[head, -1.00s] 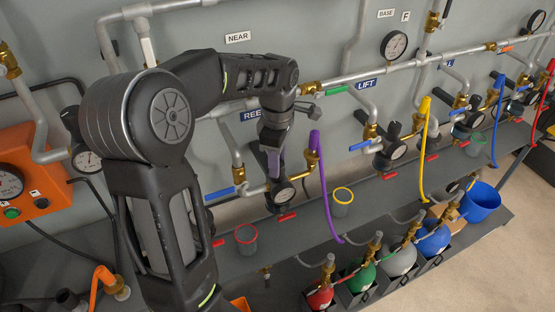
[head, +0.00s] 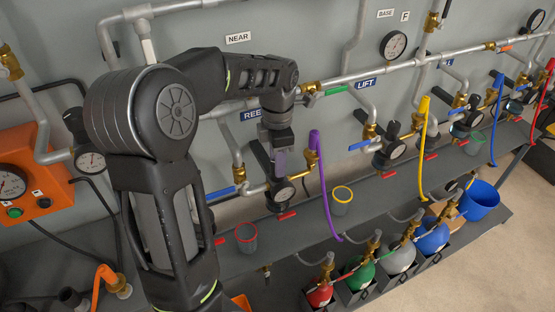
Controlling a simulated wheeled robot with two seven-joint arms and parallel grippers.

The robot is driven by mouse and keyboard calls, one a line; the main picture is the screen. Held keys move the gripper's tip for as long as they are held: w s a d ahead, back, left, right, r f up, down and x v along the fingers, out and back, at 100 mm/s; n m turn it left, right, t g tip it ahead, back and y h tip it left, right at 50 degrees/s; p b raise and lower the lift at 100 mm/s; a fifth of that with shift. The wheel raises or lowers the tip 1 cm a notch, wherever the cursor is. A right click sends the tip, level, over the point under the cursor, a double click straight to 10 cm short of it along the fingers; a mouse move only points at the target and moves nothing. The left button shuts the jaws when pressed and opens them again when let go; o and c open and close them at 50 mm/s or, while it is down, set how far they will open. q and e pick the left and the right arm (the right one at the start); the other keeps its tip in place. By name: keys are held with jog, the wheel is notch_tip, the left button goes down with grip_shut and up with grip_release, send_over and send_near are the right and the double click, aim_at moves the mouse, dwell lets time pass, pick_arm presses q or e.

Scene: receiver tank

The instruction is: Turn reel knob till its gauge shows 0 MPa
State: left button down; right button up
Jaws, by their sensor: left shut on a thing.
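The reel station sits under the blue reel label (head: 250,115), which my arm partly covers. Its small gauge (head: 284,194) has a white face in a dark rim; the needle is too small to read. My left gripper (head: 279,168) points down just above the gauge and is shut on the reel knob, which the fingers mostly hide. The brass and grey regulator fittings and a blue-handled valve (head: 221,193) are left of it. My right gripper is not in view.
A purple hose (head: 325,185) hangs close right of the gripper. A red-rimmed cup (head: 246,236) and a yellow-rimmed cup (head: 341,200) are on the grey shelf. The lift station's gauge (head: 396,150) stands farther right. Pipes run along the wall behind my arm.

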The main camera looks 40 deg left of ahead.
pick_arm(q)
jog(key=shift+r, duration=0.1)
jog(key=c, duration=0.9)
grip_release()
jog(key=shift+c, duration=0.2)
jog(key=shift+r+b, duration=0.3)
jog(key=shift+r, duration=3.55)
